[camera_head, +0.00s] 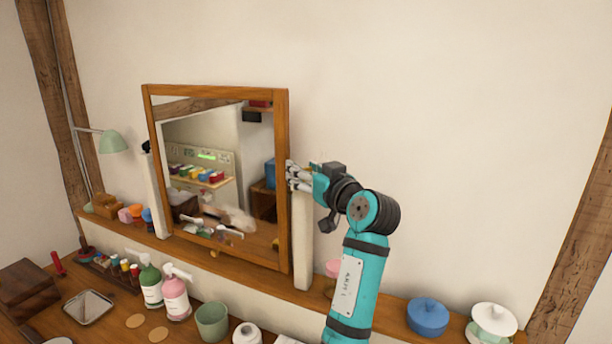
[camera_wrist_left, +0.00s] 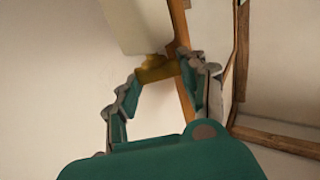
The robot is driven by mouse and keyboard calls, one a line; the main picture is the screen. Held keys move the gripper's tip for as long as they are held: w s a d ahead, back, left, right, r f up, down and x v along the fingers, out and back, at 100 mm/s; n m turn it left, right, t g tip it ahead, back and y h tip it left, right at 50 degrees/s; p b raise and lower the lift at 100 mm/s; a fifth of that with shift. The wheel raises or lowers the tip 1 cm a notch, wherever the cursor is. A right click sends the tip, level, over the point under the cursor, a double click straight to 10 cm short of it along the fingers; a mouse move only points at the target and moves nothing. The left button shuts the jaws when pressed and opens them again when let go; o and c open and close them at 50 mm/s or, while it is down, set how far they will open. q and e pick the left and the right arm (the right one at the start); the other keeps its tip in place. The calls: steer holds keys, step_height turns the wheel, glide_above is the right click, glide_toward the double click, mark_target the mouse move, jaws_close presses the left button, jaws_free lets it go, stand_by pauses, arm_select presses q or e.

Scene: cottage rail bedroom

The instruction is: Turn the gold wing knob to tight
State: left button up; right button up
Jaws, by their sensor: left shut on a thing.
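The gold wing knob (camera_wrist_left: 156,70) shows in the left wrist view, between the fingertips, at the end of the cream post (camera_wrist_left: 137,22). In the head view my fingers hide the knob. My left gripper (camera_head: 293,176) is at the top of the right-hand cream post (camera_head: 302,245), beside the right edge of the wood-framed mirror (camera_head: 283,130). The knob's turn angle cannot be told. My right gripper is not in view.
Green (camera_head: 150,283) and pink (camera_head: 175,296) pump bottles and a green cup (camera_head: 212,322) stand in front. The wall right of my arm is clear.

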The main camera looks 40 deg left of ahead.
arm_select(q)
steer(key=shift+m+t, duration=0.3)
steer(key=shift+t, duration=0.2)
steer(key=o, duration=1.2)
steer(key=shift+v, duration=3.75)
steer(key=shift+r, duration=0.1)
